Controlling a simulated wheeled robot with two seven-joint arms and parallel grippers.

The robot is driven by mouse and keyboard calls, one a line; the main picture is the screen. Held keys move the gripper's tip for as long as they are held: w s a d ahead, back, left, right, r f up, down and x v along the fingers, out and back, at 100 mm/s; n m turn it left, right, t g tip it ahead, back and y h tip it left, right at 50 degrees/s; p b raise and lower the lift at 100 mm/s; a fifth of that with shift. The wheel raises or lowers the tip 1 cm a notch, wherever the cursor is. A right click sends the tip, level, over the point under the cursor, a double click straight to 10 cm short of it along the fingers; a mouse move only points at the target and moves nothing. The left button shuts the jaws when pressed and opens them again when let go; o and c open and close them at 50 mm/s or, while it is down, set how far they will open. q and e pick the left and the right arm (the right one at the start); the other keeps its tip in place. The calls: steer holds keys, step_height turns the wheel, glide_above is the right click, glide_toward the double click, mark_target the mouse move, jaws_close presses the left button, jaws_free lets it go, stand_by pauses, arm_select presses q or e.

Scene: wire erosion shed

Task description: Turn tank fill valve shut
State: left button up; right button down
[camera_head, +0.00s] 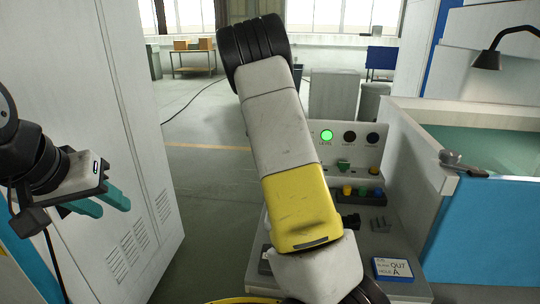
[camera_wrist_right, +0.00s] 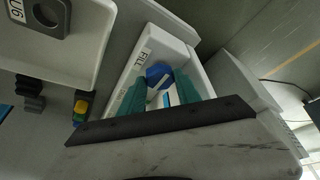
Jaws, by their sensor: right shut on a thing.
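The tank fill valve shows in the right wrist view as a blue knob (camera_wrist_right: 157,71) with a white stripe. It sits in a white open-topped housing (camera_wrist_right: 187,36) with a label that reads like "FILL". My right gripper (camera_wrist_right: 158,88) has its teal fingers on either side of the knob and is shut on it. The fingers hide part of the knob. In the head view my own arm covers the valve and the right gripper. My left gripper (camera_head: 112,204) is at the left of the head view, empty, with its teal fingers apart.
A grey console (camera_head: 350,152) has a lit green lamp (camera_head: 327,135), two dark lamps and several coloured pieces. A blue-walled tank (camera_head: 490,230) stands at right, a tall grey cabinet (camera_head: 120,110) at left. Floor between is clear.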

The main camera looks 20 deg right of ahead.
steer(key=c, duration=1.1)
jaws_free()
steer(key=v, duration=0.7)
steer(key=shift+a+r, duration=0.15)
steer(key=shift+r, duration=0.25)
steer(key=s+a+r+n+t+y, duration=0.1)
steer(key=s+a+n, duration=0.3)
steer(key=s, duration=0.7)
steer(key=s+a+r+n+t+y, duration=0.2)
steer(key=s+a+r+n+y, duration=0.1)
steer(key=s, duration=0.8)
steer(key=s+a+r+n+t+y, duration=0.1)
steer(key=s+a+r+n+y, duration=0.1)
steer(key=s+a+r+n, duration=0.2)
steer(key=shift+s+a+n+t+y, duration=0.15)
steer(key=shift+s+a+n, duration=0.5)
steer(key=shift+s, duration=0.5)
steer(key=shift+s+a+n+t+y, duration=0.1)
steer(key=shift+s+a+n, duration=0.5)
steer(key=shift+s, duration=0.55)
steer(key=shift+s+a+n+t+y, duration=0.15)
steer(key=shift+s+a+n, duration=0.5)
steer(key=shift+s, duration=0.55)
